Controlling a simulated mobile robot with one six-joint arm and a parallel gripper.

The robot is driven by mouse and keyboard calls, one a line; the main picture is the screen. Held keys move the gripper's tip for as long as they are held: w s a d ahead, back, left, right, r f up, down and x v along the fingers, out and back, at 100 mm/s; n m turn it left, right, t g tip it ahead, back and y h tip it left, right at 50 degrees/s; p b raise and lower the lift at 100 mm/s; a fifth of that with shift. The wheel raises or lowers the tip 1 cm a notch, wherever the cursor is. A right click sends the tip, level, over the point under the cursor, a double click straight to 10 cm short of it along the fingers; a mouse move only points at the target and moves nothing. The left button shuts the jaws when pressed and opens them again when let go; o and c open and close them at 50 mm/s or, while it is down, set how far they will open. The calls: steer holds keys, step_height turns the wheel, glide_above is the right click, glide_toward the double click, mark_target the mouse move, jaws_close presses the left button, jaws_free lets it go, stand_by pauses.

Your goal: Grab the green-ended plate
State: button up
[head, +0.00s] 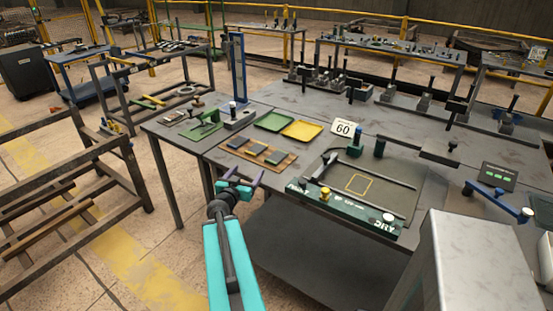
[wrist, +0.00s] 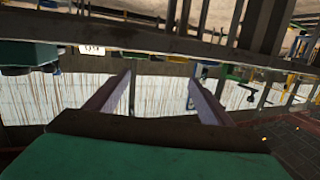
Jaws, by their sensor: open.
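Several dark grey plates (head: 257,149) lie in a row on a brown wooden rack (head: 231,148) near the front edge of the grey table. They are too small to tell which has a green end. My gripper (head: 240,179) is open and empty, its two purple fingers spread. In the head view it appears just in front of the rack and the table's front edge, apart from the plates. In the wrist view the open fingers (wrist: 161,78) have nothing between them, and no plate can be made out.
A green tray (head: 274,121) and a yellow tray (head: 302,131) lie behind the rack. A green fixture (head: 205,126) stands left. A dark green bar (head: 345,210) and a "60" sign (head: 343,129) are right. A grey box (head: 462,265) blocks the front right.

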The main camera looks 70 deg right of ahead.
steer(key=s+g, duration=0.1)
steer(key=s, duration=0.1)
steer(key=s+d+m+g, duration=0.1)
steer(key=s, duration=0.2)
steer(key=shift+d+f, duration=0.1)
steer(key=shift+d+f+b, duration=0.2)
steer(key=shift+d+b, duration=0.15)
steer(key=shift+d, duration=0.45)
steer(key=shift+d+f, duration=0.1)
steer(key=shift+d, duration=0.85)
glide_toward(276, 157)
steer(key=shift+d+f, duration=0.15)
steer(key=shift+d, duration=0.55)
steer(key=shift+d+f, duration=0.15)
steer(key=shift+d, duration=0.55)
steer(key=shift+d+f+p, duration=0.1)
steer(key=shift+d+p, duration=0.2)
steer(key=shift+d, duration=1)
steer(key=shift+d+f+p, duration=0.15)
steer(key=shift+d+p, duration=0.15)
steer(key=shift+d, duration=1)
steer(key=shift+s, duration=0.1)
